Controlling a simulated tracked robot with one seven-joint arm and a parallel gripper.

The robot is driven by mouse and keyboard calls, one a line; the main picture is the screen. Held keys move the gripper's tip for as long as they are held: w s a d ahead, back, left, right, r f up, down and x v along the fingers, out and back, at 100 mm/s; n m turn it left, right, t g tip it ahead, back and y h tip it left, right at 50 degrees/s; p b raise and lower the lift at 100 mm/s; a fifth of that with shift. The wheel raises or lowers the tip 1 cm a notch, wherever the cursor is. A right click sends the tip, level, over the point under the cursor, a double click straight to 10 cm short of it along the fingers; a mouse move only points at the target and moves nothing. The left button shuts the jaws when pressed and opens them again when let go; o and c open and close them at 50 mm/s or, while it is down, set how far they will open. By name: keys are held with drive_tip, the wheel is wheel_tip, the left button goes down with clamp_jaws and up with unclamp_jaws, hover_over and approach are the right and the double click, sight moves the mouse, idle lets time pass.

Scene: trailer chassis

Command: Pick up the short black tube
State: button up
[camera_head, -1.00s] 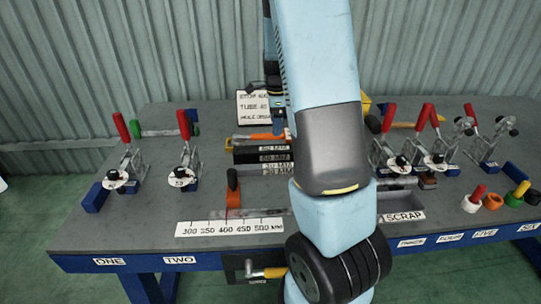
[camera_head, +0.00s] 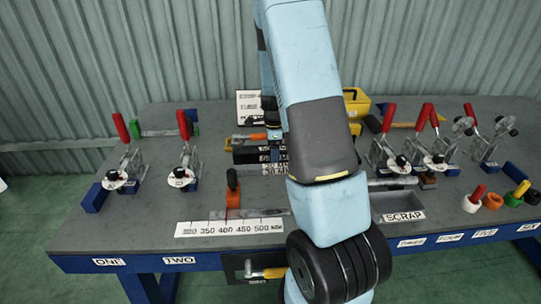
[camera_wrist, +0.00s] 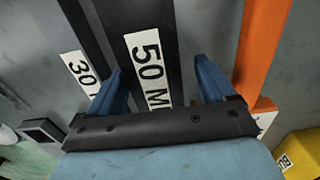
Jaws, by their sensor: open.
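Black tubes (camera_head: 243,157) lie side by side near the middle of the bench, partly hidden by my arm. In the wrist view, a black tube with a white "50 M…" label (camera_wrist: 136,18) runs between my gripper's fingers. A second dark tube with a "30" label (camera_wrist: 83,20) lies to its left, outside the left finger. I cannot tell from their visible parts which is shorter. My gripper (camera_wrist: 158,68) is open, its blue fingers on either side of the "50 M…" tube, with no visible grip on it. In the head view my gripper (camera_head: 273,131) is largely hidden.
An orange bar (camera_wrist: 262,45) lies right of the right finger. Toggle clamps with red handles (camera_head: 186,125) stand left and right on the bench. A SCRAP bin opening (camera_head: 392,198) is at front right. A ruler strip (camera_head: 230,227) lies in front; a yellow box (camera_head: 356,103) stands behind.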

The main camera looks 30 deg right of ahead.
drive_tip(key=shift+f, duration=0.2)
drive_tip(key=shift+c, duration=0.3)
clamp_jaws()
idle(0.4)
